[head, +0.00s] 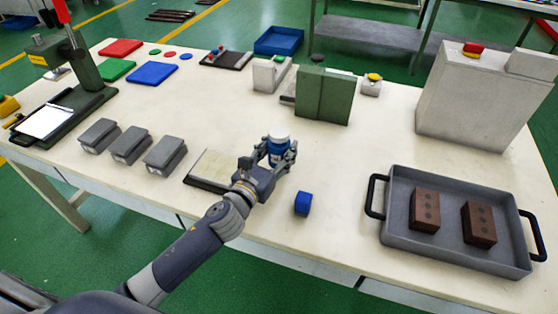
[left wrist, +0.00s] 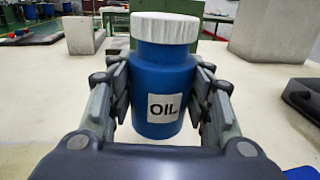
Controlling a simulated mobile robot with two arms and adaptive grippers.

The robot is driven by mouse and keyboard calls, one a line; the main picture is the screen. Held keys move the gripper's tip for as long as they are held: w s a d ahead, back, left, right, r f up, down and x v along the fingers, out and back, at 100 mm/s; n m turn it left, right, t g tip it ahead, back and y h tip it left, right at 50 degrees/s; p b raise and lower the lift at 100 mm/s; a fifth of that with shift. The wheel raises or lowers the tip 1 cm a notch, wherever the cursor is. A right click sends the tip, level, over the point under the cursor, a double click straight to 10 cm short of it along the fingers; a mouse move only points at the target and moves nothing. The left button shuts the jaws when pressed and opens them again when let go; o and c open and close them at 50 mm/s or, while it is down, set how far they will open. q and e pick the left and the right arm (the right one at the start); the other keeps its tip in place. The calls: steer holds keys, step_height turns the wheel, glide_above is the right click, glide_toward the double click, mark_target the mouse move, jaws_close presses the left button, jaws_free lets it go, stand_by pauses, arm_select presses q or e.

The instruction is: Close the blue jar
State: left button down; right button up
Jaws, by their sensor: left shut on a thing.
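The blue jar (head: 277,150) has a white label reading OIL in the left wrist view, where the jar (left wrist: 163,72) stands upright in the middle. A white ribbed lid (left wrist: 164,28) sits on top of its mouth; it looks level. The lid also shows in the head view (head: 279,137). My left gripper (head: 276,157) is shut on the jar's body, one finger on each side, below the lid. I cannot tell whether the jar's base touches the table. My right gripper is in neither view.
A small blue cube (head: 303,203) lies to the right of my left gripper. A grey tray (head: 455,250) with two brown blocks stands at the right. Several grey moulds (head: 130,145) and a notebook (head: 212,170) lie left. A green block (head: 324,95) stands behind the jar.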

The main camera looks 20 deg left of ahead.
mark_target(274, 165)
arm_select(q)
steer(key=shift+f+b, duration=0.65)
steer(key=shift+f, duration=1.2)
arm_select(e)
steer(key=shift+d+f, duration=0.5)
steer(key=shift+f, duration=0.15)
arm_select(q)
steer(key=shift+f, duration=0.2)
steer(key=c, duration=0.8)
jaws_free()
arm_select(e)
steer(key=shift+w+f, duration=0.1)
